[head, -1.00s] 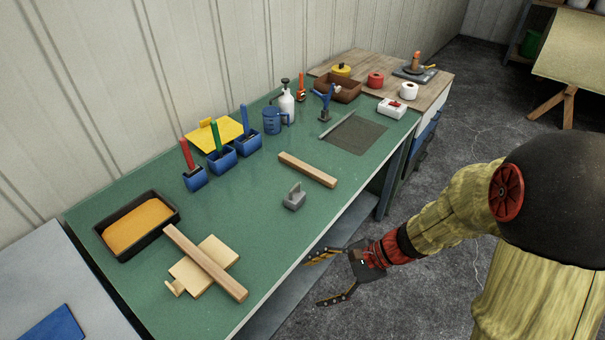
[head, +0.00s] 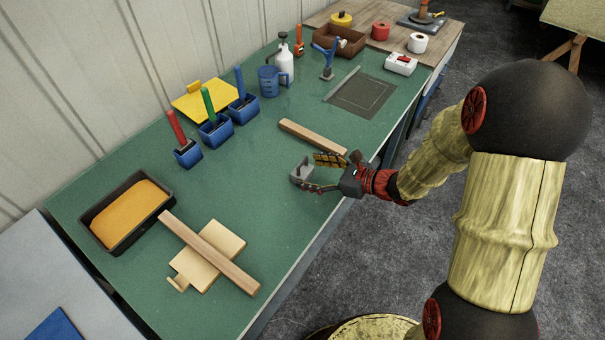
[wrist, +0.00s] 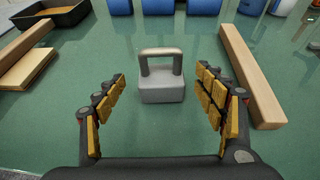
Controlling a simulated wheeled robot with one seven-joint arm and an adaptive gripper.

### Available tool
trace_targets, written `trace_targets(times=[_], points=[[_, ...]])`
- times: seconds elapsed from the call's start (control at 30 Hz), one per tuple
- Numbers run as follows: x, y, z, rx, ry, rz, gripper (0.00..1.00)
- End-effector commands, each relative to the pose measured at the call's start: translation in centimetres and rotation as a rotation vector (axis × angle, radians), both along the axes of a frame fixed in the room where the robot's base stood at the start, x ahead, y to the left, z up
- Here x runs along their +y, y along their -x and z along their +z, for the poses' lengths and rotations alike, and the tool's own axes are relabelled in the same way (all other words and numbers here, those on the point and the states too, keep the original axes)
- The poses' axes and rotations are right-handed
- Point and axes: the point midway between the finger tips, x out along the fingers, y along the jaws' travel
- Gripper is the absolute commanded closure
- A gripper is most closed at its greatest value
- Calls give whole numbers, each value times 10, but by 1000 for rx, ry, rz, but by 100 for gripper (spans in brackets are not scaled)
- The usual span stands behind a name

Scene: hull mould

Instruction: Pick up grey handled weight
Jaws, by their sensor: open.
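The grey handled weight (head: 300,172) stands upright on the green workbench (head: 262,218) near its front edge. In the wrist view the weight (wrist: 162,82) is a grey block with a raised loop handle, centred ahead between the fingers. My gripper (head: 322,174) is open and empty, low over the bench to the right of the weight, with its fingers pointing at it. In the wrist view the open fingers (wrist: 160,100) stand left and right, with clear gaps to the weight's sides. In the head view one finger partly overlaps the weight.
A wooden bar (head: 312,136) lies close behind the weight, to the right in the wrist view (wrist: 252,75). A wooden piece with a bar across it (head: 207,252) and a black tray of orange material (head: 128,212) lie to the left. Blue holders (head: 216,132) stand at the back.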

Motion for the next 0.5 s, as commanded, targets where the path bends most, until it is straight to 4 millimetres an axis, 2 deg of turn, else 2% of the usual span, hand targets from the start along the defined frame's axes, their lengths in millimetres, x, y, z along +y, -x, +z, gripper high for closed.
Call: trace_targets(times=[0.03, 0.2, 0.5], points=[[7, -5, -8, 0, 1, 4, 30], [23, -17, -16, 1, 1, 4, 30], [28, -21, -16, 1, 1, 1, 30]])
